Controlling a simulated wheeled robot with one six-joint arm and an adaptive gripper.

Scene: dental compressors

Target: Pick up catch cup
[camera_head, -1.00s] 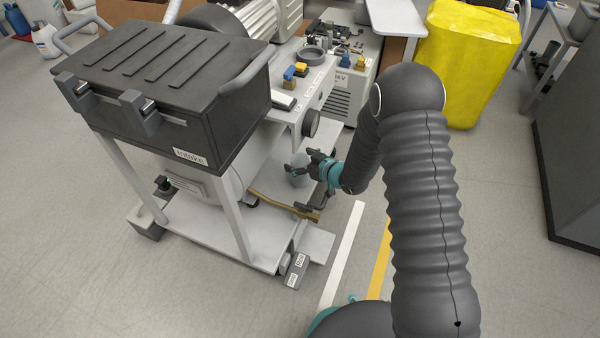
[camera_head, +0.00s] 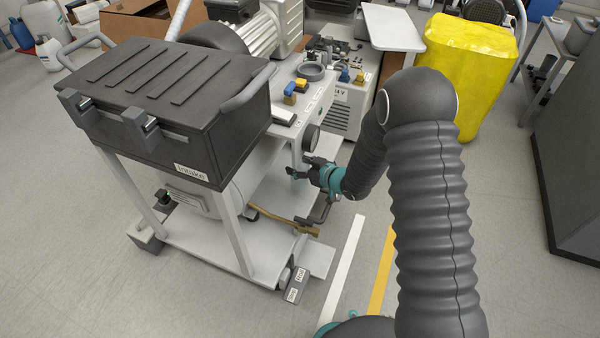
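My gripper (camera_head: 306,169), dark with a teal body, is at the right side of the compressor cart (camera_head: 205,236), below the round black knob (camera_head: 311,138) and above the lower shelf. Its fingers point left, towards the cart's upright. I cannot clearly make out the catch cup now; a small grey cup showed at the fingers earlier. The fingers are small and partly overlap the cart, so I cannot tell whether they are shut on it.
A black intake box (camera_head: 170,100) tops the cart. A brown strap or hose (camera_head: 290,226) lies along the lower shelf below my gripper. A yellow container (camera_head: 466,75) stands at the back right. Open floor (camera_head: 480,220) lies to the right.

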